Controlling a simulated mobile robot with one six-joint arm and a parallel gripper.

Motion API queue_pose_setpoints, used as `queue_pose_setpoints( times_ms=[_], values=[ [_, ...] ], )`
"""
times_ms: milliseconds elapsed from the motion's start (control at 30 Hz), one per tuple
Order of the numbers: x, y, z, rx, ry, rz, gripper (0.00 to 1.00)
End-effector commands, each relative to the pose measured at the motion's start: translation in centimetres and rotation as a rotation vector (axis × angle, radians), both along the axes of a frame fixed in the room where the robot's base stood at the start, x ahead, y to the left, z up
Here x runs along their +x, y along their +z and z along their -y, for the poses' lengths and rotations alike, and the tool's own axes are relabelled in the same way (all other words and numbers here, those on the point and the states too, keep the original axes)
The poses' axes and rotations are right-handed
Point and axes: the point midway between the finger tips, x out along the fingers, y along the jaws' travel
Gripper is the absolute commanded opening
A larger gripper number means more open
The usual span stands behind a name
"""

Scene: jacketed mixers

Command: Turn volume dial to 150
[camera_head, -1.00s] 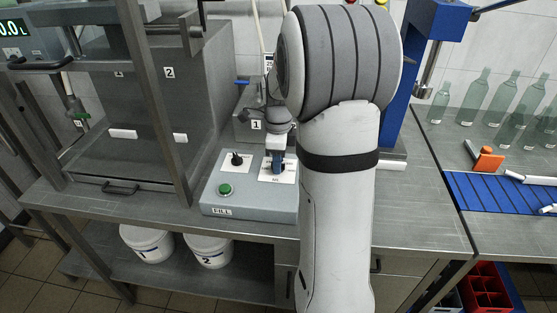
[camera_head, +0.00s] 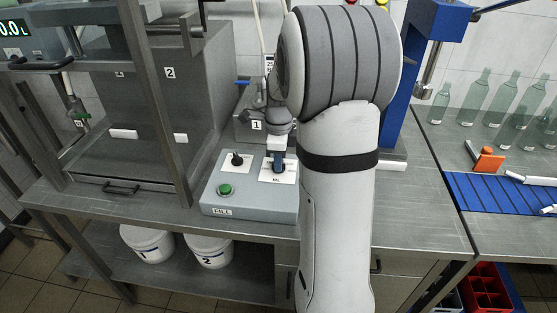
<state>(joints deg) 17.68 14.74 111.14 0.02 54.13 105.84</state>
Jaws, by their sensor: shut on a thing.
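The grey control box (camera_head: 250,208) marked FILL stands on the steel bench. It carries a green button (camera_head: 226,190), a small black knob (camera_head: 237,159) on a white plate, and the volume dial plate (camera_head: 279,176) marked mL at its right. My gripper (camera_head: 278,163) points down over the mL plate, shut on the volume dial. The dial itself is hidden under the gripper, and its pointer and most scale numbers cannot be read. My large grey arm link covers the right end of the box.
A grey steel mixer frame (camera_head: 162,100) stands left of the box. White buckets 1 (camera_head: 147,243) and 2 (camera_head: 208,251) sit on the lower shelf. A blue column (camera_head: 405,90), glass bottles (camera_head: 470,97) and a blue mat (camera_head: 500,190) are at the right.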

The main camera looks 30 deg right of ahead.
Motion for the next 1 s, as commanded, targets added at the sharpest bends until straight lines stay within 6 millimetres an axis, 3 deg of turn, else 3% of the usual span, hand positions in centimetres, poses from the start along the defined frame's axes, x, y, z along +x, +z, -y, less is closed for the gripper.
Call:
queue_pose_setpoints(
  times_ms=[367, 1000],
  values=[
    [0.02, 0.08, 0.04, 0.000, 0.175, 0.001, 0.00],
    [0.05, 0.11, 0.01, -0.001, 0.775, 0.002, 0.00]
  ],
)
